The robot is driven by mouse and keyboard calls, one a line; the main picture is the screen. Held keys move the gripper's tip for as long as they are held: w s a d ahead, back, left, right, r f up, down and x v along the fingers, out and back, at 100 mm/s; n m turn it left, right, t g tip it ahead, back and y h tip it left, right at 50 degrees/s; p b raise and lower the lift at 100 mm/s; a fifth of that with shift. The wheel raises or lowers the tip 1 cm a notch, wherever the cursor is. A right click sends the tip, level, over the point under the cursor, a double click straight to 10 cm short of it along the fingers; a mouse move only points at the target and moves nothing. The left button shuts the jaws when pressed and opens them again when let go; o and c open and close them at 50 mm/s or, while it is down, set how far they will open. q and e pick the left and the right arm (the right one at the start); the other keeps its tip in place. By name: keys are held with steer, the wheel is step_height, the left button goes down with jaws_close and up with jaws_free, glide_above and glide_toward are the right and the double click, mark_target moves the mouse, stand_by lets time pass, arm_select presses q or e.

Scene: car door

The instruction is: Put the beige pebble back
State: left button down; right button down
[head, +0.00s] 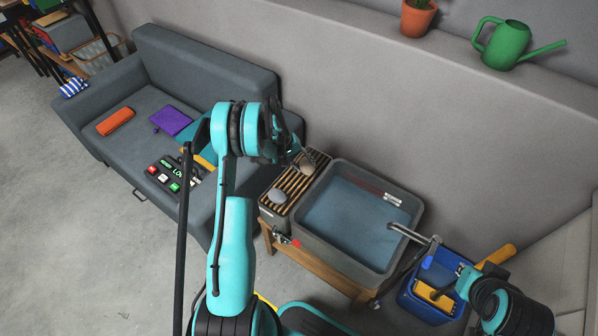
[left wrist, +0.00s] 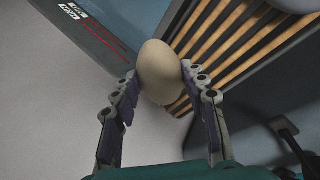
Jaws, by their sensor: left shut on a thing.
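The beige pebble (left wrist: 158,72) is a smooth oval between the two fingers of my left gripper (left wrist: 158,84) in the left wrist view. In the head view the left gripper (head: 302,152) is at the wall end of the slatted wooden rack (head: 293,184), with the pebble (head: 308,161) partly hidden by it. The pebble overlaps the slats by the basin's edge; I cannot tell whether it touches them. A grey pebble (head: 277,196) rests at the rack's front end.
A grey basin of water (head: 352,223) with a tap (head: 410,234) adjoins the rack on its right. A blue bucket (head: 424,300) stands right of it. A grey sofa (head: 150,100) is on the left. The wall rises close behind the rack.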

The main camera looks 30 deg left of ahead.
arm_select(q)
steer(key=a+f, duration=0.1)
steer(key=a, duration=0.1)
steer(key=w+a+f+b, duration=0.1)
steer(key=shift+a+f, duration=0.3)
steer(key=shift+a, duration=0.1)
step_height(320, 180, down, 4)
steer(key=shift+b, duration=1)
steer(key=shift+r, duration=0.15)
steer(key=c, duration=1.3)
jaws_free()
steer(key=shift+f, duration=0.2)
steer(key=o, duration=0.5)
steer(key=shift+c, duration=0.2)
steer(key=shift+r, duration=0.1)
